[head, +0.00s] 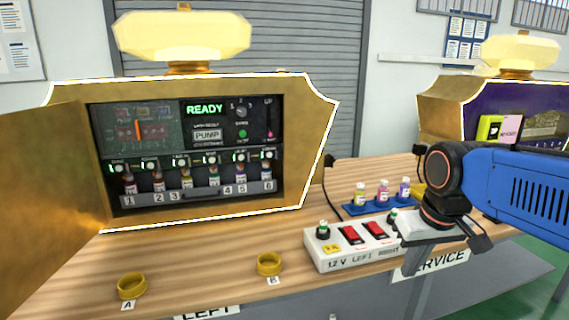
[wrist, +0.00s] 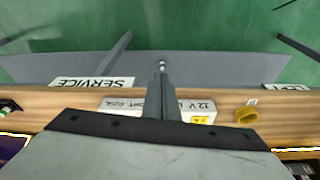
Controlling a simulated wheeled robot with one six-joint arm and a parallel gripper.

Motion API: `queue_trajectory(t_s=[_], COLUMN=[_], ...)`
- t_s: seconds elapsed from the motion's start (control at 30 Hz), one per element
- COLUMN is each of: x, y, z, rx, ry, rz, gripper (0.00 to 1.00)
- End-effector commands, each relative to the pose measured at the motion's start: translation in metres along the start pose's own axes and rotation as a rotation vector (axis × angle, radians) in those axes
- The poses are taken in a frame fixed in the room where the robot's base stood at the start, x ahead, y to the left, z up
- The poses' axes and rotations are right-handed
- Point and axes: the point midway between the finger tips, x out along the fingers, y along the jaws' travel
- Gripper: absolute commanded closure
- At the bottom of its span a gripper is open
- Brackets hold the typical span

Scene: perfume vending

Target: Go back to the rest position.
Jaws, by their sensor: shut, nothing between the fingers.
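My gripper shows in the wrist view (wrist: 162,68) with its two narrow grey fingers together, shut and empty. Its fingertips appear over the floor, past the bench's front edge. In the head view my gripper (head: 430,232) is partly hidden by the dark wrist joint at the end of my blue arm, near the right end of the white switch box (head: 345,250).
A gold vending cabinet (head: 318,130) stands open at left, its screen reading READY. Yellow rings (head: 132,286) and (head: 269,264) sit at labels A and B. Several small bottles stand in a blue rack (head: 352,208) behind the switch box. A second gold cabinet (head: 440,100) is at right.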

Motion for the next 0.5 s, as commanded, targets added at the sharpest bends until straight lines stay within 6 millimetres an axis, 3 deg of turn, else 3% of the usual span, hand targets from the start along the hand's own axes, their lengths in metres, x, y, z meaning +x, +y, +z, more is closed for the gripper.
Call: queue_trajectory(t_s=[0.1,0.3,0.5], x=[0.009,0.029,0.044], y=[0.005,0.01,0.012], z=[0.034,0.083,0.11], rx=[0.027,0.065,0.088], ry=[0.044,0.108,0.147], rz=[0.007,0.018,0.025], gripper=[1.0,1.0,1.0])
